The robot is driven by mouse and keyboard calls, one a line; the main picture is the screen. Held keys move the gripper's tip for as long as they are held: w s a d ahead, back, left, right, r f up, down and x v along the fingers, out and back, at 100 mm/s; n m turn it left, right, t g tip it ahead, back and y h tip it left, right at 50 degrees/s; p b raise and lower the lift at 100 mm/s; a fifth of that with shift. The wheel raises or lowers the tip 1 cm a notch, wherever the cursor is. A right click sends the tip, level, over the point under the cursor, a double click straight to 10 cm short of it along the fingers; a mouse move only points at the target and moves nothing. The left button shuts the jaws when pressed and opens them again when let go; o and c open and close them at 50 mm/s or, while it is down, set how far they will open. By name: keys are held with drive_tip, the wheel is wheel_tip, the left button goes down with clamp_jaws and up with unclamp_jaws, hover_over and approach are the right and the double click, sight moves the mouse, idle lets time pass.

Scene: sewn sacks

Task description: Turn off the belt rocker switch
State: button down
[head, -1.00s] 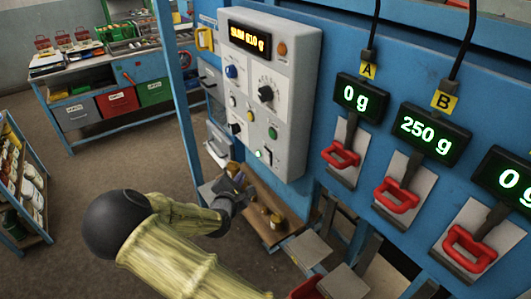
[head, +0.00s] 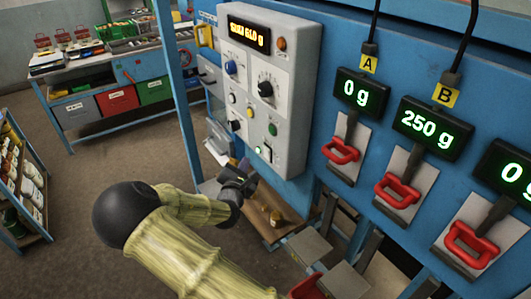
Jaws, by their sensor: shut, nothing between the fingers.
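The grey control box (head: 300,100) hangs on the blue frame at the upper middle of the head view. A small rocker-like switch (head: 265,152) sits at its lower edge, with a bright patch on it; its labels are too small to read, so I cannot tell which way it is pressed. My gripper (head: 245,177) is shut and empty, just below and left of that switch, apart from it in the picture.
The box also carries an amber display (head: 249,35), a black knob (head: 265,88), a blue knob (head: 231,67) and small buttons. Red-handled hooks, such as the left one (head: 341,150), hang under green displays to the right. A brown tray (head: 270,228) lies below.

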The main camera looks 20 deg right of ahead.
drive_tip(key=shift+w+d+r, duration=0.1)
drive_tip(key=shift+w+d, duration=0.15)
drive_tip(key=shift+d, duration=0.5)
drive_tip(key=shift+w+d+r, duration=0.1)
drive_tip(key=shift+w+d, duration=0.2)
drive_tip(key=shift+d, duration=0.45)
drive_tip(key=shift+w+d+r, duration=0.1)
drive_tip(key=shift+w+d, duration=0.15)
drive_tip(key=shift+d, duration=0.5)
drive_tip(key=shift+w+d, duration=0.1)
drive_tip(key=shift+d, duration=0.3)
drive_tip(key=shift+w+d+r, duration=0.1)
drive_tip(key=shift+w+d, duration=0.05)
drive_tip(key=shift+d, duration=0.15)
idle(1.0)
drive_tip(key=shift+a, duration=0.15)
drive_tip(key=shift+s+a, duration=0.3)
drive_tip(key=shift+a, duration=0.3)
drive_tip(key=a, duration=0.1)
drive_tip(key=s+a, duration=0.1)
drive_tip(key=a, duration=0.1)
drive_tip(key=a+p, duration=0.1)
drive_tip(key=shift+s+a+f, duration=0.25)
drive_tip(key=shift+a+f, duration=0.1)
drive_tip(key=shift+f, duration=0.05)
